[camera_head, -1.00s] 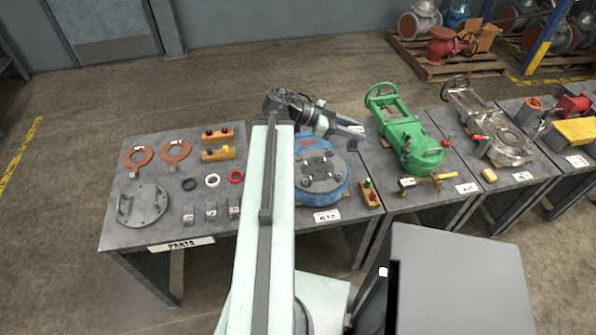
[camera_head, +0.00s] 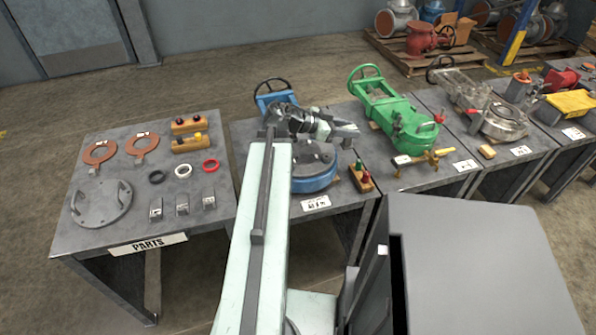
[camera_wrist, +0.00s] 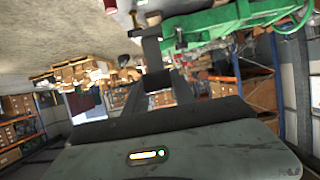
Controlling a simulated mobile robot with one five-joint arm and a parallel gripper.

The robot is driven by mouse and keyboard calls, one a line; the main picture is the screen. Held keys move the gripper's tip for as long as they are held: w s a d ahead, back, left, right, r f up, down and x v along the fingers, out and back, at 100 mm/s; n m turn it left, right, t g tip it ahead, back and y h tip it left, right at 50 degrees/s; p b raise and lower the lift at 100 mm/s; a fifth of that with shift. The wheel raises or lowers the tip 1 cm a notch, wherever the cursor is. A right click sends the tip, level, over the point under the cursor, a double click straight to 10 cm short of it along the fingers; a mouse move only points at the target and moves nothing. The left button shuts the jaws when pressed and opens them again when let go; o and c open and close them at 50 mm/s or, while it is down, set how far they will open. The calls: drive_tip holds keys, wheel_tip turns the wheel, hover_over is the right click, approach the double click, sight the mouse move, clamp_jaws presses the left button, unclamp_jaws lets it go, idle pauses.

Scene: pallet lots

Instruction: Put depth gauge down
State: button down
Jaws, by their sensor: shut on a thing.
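My gripper (camera_head: 347,132) is at the end of the raised arm, above the blue valve (camera_head: 316,178) and left of the green valve (camera_head: 408,128) in the head view. In the wrist view its dark fingers (camera_wrist: 156,92) are shut on a grey T-shaped tool, which looks like the depth gauge (camera_wrist: 151,52). The crossbar of the tool shows beyond the fingertips, with the green valve (camera_wrist: 225,22) behind it. In the head view the tool is too small to tell from the fingers.
The parts table (camera_head: 140,222) at left carries copper rings, a round flange (camera_head: 102,204), seals and small blocks. A wooden block with red and green knobs (camera_head: 361,177) stands beside the blue valve. A brass tool (camera_head: 424,162) lies before the green valve. Some bare tabletop shows between things.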

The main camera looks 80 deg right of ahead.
drive_tip(key=shift+w, duration=0.15)
drive_tip(key=b, duration=0.1)
hover_over(296, 158)
drive_tip(key=f, duration=0.2)
wheel_tip(296, 158, down, 3)
drive_tip(key=b, duration=0.4)
drive_tip(key=shift+f, duration=0.2)
drive_tip(key=shift+r, duration=0.2)
drive_tip(key=shift+f, duration=0.15)
drive_tip(key=c, duration=1)
unclamp_jaws()
drive_tip(key=shift+c, duration=0.2)
